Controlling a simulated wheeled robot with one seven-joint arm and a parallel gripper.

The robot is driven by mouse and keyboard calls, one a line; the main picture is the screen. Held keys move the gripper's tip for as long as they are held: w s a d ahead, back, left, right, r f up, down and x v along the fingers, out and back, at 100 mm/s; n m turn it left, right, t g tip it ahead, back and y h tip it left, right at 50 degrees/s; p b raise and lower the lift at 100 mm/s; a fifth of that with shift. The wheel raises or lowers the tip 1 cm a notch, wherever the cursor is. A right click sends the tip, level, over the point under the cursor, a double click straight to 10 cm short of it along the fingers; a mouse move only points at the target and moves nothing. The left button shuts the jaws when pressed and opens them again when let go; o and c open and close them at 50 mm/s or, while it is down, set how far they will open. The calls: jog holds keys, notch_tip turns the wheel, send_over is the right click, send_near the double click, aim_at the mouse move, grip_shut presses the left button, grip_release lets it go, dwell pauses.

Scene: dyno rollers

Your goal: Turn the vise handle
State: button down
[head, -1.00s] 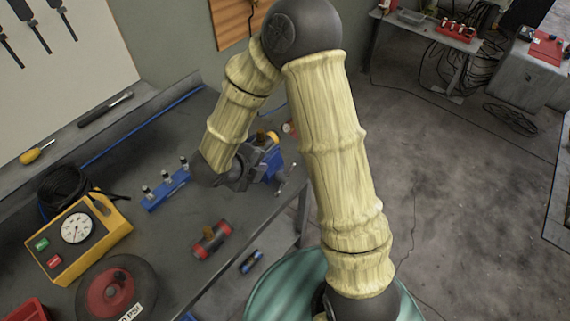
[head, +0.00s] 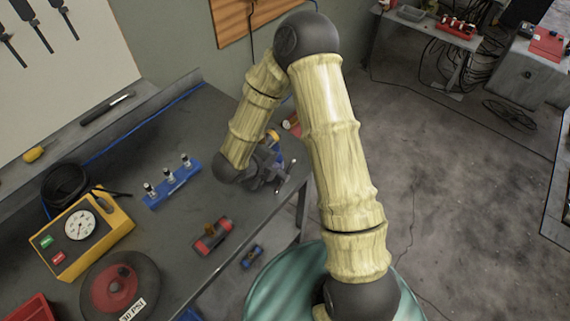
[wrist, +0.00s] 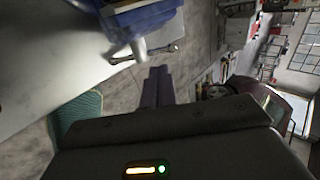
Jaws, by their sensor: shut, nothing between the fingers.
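The blue vise (head: 279,141) stands at the bench's right edge, mostly hidden behind my wrist and gripper in the head view. In the wrist view the blue vise body (wrist: 148,17) is at the top. Its metal handle (wrist: 146,53) is a thin bar with rounded ends, crossing the grey screw end. My gripper (head: 279,183) is beside the handle end of the vise. In the wrist view my gripper's fingers (wrist: 158,72) are together and empty, just below the handle in the picture. Whether they touch the handle I cannot tell.
On the grey bench are a blue rack (head: 172,183) with several pegs, a yellow gauge box (head: 100,238), a red-and-black disc (head: 119,287) and a red-and-black tool (head: 213,238). Open floor (head: 440,200) lies to the right of the bench.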

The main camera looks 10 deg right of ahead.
aim_at(284, 173)
jog(key=shift+p+x, duration=1.2)
jog(key=shift+x, duration=2.5)
jog(key=shift+d, duration=0.1)
jog(key=shift+w, duration=0.2)
